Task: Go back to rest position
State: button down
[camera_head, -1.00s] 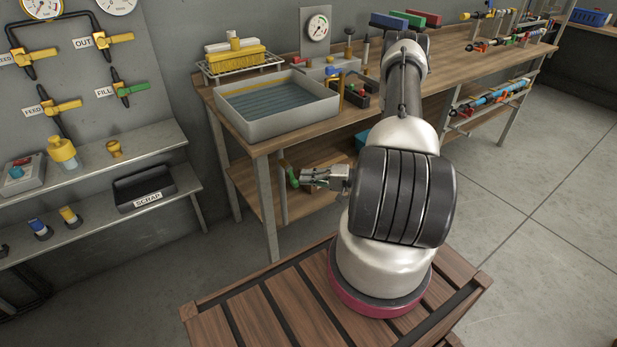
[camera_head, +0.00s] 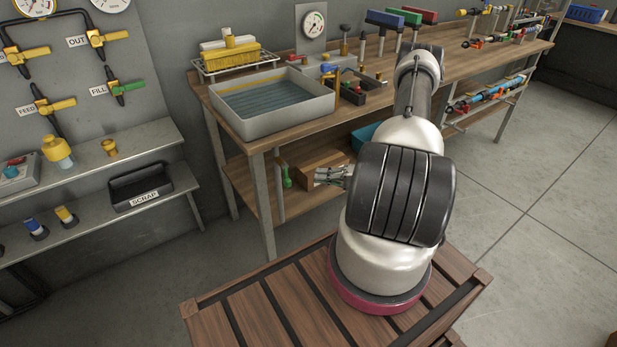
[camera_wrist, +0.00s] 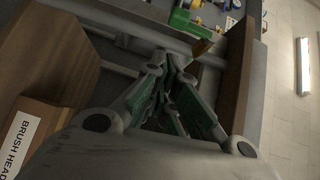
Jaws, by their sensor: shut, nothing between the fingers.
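My gripper (camera_head: 322,176) is left of my arm's base in the head view, in front of the workbench's lower shelf and below the bench top. Its fingers also show in the wrist view (camera_wrist: 172,95), drawn together with nothing between them. My arm rises from the slatted wooden platform (camera_head: 285,300), and its upper link leans back toward the bench.
The wooden workbench (camera_head: 258,143) holds a grey water tray (camera_head: 275,121) and several tools. A metal shelf (camera_head: 95,168) stands left. Floor at right is clear.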

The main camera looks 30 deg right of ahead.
jog(key=v, duration=0.6)
jog(key=shift+f, duration=0.2)
